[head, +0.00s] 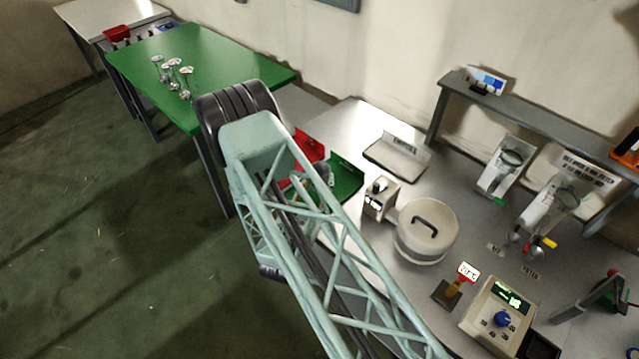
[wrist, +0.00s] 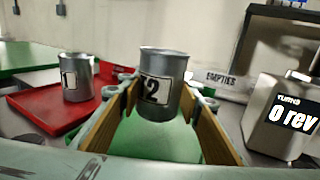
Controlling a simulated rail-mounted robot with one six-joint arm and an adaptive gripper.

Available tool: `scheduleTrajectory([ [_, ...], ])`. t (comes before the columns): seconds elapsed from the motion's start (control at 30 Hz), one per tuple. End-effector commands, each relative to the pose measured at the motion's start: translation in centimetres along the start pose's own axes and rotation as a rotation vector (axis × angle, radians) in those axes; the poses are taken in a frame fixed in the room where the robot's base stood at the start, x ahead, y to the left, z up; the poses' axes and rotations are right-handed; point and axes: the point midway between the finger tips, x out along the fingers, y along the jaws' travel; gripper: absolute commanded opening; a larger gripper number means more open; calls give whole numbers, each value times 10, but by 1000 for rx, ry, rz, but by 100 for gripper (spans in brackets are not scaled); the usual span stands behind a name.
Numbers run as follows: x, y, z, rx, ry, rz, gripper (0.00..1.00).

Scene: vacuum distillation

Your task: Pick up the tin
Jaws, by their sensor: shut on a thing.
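A grey metal tin with a white label marked 2 (wrist: 161,88) is between the two tan finger pads of my gripper (wrist: 160,105) in the wrist view. My gripper is shut on it, and the tin is upright. The gap under the tin is hard to judge. A second grey tin marked 1 (wrist: 78,78) stands on a red tray (wrist: 40,112) to the left. In the head view my arm hides most of the gripper and the tins; the red tray (head: 303,150) and a green tray (head: 345,178) show beside the arm.
A tray labelled EMPTIES (head: 398,158) lies behind. A small pale device (head: 380,198), reading "0 rev" in the wrist view (wrist: 285,118), stands close on the right. A round lidded pot (head: 427,232) is beside it. A green table with glassware (head: 225,70) stands at the upper left.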

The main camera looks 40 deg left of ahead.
Motion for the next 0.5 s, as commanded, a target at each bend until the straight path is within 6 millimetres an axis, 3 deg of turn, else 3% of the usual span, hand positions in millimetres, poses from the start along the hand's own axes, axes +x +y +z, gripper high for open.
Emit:
scheduleTrajectory([
  [0.5,0,0,34,1,-1,0,19],
])
